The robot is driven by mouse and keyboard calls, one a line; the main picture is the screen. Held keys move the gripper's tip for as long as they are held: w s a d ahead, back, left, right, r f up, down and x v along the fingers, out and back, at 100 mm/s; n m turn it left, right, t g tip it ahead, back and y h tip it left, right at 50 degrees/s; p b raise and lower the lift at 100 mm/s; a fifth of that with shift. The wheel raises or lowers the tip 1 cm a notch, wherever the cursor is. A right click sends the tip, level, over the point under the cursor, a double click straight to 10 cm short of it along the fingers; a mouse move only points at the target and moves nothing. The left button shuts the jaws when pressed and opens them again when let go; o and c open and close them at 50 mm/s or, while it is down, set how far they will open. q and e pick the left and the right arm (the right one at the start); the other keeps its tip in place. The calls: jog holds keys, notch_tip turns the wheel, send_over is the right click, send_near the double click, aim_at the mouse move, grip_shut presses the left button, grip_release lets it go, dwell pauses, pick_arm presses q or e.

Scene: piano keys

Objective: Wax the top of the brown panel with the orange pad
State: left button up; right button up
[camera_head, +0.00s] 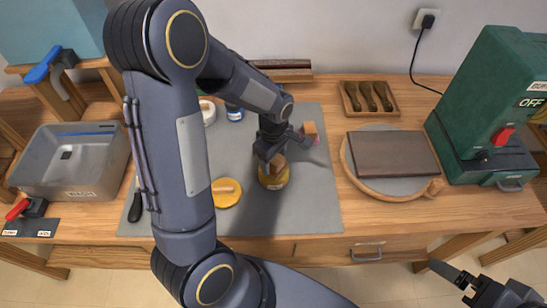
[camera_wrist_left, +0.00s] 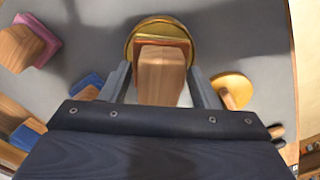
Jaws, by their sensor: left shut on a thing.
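The brown panel (camera_head: 393,154) lies flat on a round grey-topped board at the right of the table. My left gripper (camera_head: 276,160) is shut on the wooden handle of the orange pad (camera_wrist_left: 165,41). The pad is over the open yellow tin (camera_head: 274,181), with its edge within the tin's rim in the left wrist view (camera_wrist_left: 131,45). I cannot tell whether it touches the wax. The yellow lid (camera_head: 227,193) lies beside the tin. My right gripper (camera_head: 458,277) is at the lower right, away from the table things; its opening is unclear.
A pink pad (camera_wrist_left: 38,38) and blue pads (camera_wrist_left: 90,80) with wooden handles stand near the gripper. A wooden tray (camera_head: 369,98) of brushes lies behind the panel. A green machine (camera_head: 485,105) stands at the right, a grey basin (camera_head: 72,160) at the left.

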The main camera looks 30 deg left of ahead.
pick_arm(q)
jog(key=shift+r+p, duration=2.05)
jog(key=shift+r, duration=1)
